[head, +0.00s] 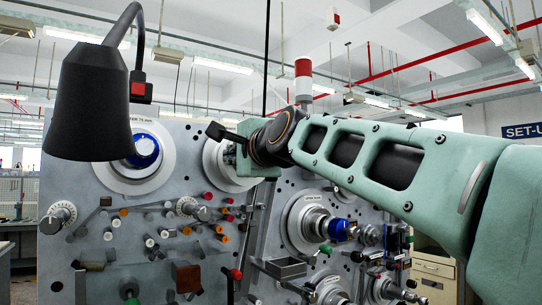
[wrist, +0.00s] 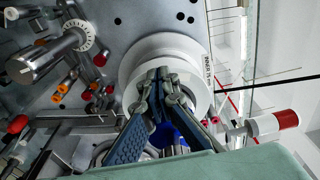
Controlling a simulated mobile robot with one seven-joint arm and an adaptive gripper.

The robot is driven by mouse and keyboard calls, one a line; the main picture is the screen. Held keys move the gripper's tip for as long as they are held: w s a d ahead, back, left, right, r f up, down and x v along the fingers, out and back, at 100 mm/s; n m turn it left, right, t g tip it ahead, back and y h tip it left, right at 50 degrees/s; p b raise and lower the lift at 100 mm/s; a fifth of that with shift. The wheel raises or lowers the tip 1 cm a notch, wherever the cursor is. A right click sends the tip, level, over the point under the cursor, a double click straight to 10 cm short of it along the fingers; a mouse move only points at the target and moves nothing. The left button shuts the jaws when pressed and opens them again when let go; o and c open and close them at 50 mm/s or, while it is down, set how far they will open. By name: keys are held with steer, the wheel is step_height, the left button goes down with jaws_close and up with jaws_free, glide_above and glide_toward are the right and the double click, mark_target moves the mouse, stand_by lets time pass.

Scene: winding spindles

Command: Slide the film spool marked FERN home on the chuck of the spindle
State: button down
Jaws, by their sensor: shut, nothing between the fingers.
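No marking FERN is legible on anything in view. In the head view a white flanged disc with a blue hub (head: 146,152) sits on the left of the grey panel. A second white disc (head: 213,165) is to its right, partly hidden by my arm. My gripper (head: 217,131) is in front of the panel near this second disc. In the wrist view my gripper (wrist: 160,76) is shut and empty, in front of a white disc (wrist: 135,65). A blue part (wrist: 166,133) shows between the fingers, mostly hidden. A label reading INNER is beside the disc.
A black lamp (head: 88,105) hangs at the upper left. Several red, orange and white knobs and a graduated dial (head: 60,215) stick out of the panel. Another spindle with a blue part (head: 338,229) is lower right. A red-and-white beacon (head: 303,78) stands behind my arm.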

steer(key=shift+w+a, duration=0.25)
steer(key=shift+w, duration=0.1)
steer(key=shift+r, duration=0.1)
stand_by(0.5)
steer(key=v, duration=0.3)
steer(key=shift+s+d, duration=0.15)
steer(key=shift+d, duration=0.2)
stand_by(0.4)
